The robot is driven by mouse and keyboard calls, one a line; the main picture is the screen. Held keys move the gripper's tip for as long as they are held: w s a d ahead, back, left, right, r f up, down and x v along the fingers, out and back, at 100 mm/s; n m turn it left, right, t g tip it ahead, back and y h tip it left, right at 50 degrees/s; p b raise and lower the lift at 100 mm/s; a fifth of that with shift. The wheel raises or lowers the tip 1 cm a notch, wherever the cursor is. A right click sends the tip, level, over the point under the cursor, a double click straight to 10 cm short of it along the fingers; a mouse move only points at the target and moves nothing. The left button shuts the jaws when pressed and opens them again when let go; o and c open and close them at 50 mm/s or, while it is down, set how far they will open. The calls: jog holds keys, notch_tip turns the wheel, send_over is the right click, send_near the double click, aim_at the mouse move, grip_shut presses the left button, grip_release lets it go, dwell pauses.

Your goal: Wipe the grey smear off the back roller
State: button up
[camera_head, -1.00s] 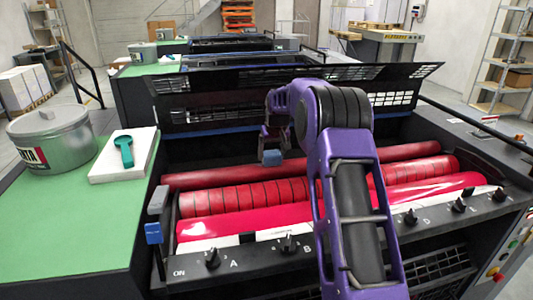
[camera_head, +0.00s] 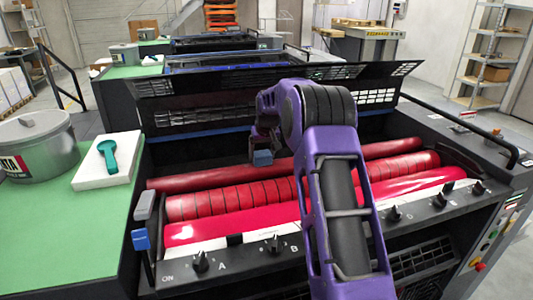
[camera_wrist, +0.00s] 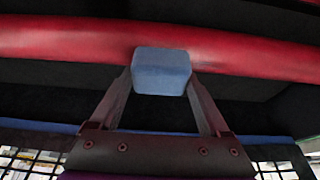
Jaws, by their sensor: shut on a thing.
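My gripper (camera_head: 262,148) is shut on a blue block-shaped pad (camera_head: 262,158), which also shows between the fingers in the wrist view (camera_wrist: 162,72). The back roller (camera_head: 215,176) is a plain dark red cylinder behind the grooved roller. In the head view the pad appears at the back roller's far side. In the wrist view the pad overlaps the back roller (camera_wrist: 70,40), and I cannot tell whether they touch. A dull, darker patch shows on the roller just right of the pad. I cannot tell for sure whether it is the grey smear.
The grooved red roller (camera_head: 240,202) and a glossy front roller (camera_head: 270,222) lie nearer. A black guard (camera_head: 190,100) stands open behind. A metal tin (camera_head: 38,148) and a teal tool (camera_head: 108,155) on a white slab (camera_head: 92,180) are on the green top at left.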

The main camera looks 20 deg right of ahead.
aim_at(237, 167)
jog(key=shift+a+f, duration=0.1)
jog(key=shift+a, duration=4.3)
notch_tip(237, 167, up, 3)
jog(key=shift+r+p, duration=0.15)
jog(key=shift+p, duration=1)
jog(key=shift+d+r, duration=0.1)
jog(key=shift+r, duration=1.35)
jog(key=shift+r, duration=1.5)
